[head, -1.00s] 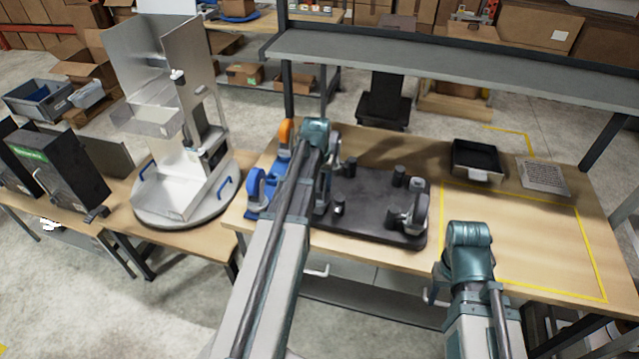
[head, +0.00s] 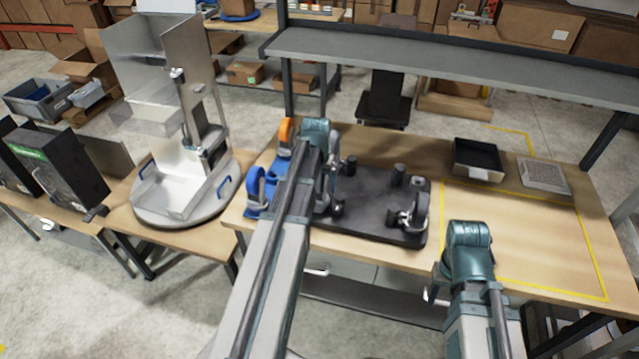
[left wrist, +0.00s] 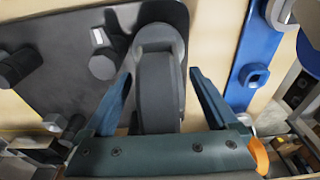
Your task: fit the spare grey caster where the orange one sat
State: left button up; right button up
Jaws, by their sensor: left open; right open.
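A grey caster (left wrist: 158,95) stands on the dark plate (left wrist: 75,45) in the left wrist view. My left gripper (left wrist: 161,74) is open, one finger on each side of its wheel, with gaps visible. In the head view my left arm partly hides this caster and the left gripper (head: 326,185). Another grey caster (head: 414,211) is at the plate's right front. The orange caster (head: 285,132) is at the back of the blue holder, left of the plate. My right gripper (head: 437,284) is mostly hidden behind its arm, by the table's front edge.
A blue-wheeled caster (head: 256,184) is at the holder's front left. Several dark posts stand on the plate. A black bin (head: 476,172) and a grey grid tray (head: 543,176) lie right. The yellow-outlined area is clear. A shelf (head: 450,65) spans the back.

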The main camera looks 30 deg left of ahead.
pick_arm(q)
jog(key=r+p, duration=0.4)
jog(key=s+r+p, duration=0.1)
jog(key=r+p, duration=0.3)
jog(key=r, duration=0.1)
jog(key=r+p, duration=0.4)
jog(key=p, duration=0.1)
jog(key=shift+s+d+r, duration=0.25)
jog(key=shift+s+r, duration=0.05)
jog(key=shift+s, duration=0.1)
jog(key=s+d+f+m+b, duration=0.2)
jog(key=s+d+f+b, duration=0.3)
jog(key=d, duration=0.5)
jog(key=s+d+f+m+g+b, duration=0.1)
jog(key=s+d+f+b, duration=0.4)
jog(key=d, duration=0.5)
jog(key=s+d+f+m+b, duration=0.3)
jog(key=s+d+f+b, duration=0.2)
jog(key=d, duration=0.5)
jog(key=shift+s+d+f+m+g+y, duration=0.2)
jog(key=shift+s+f+m+g+y, duration=0.15)
jog(key=shift+s, duration=0.3)
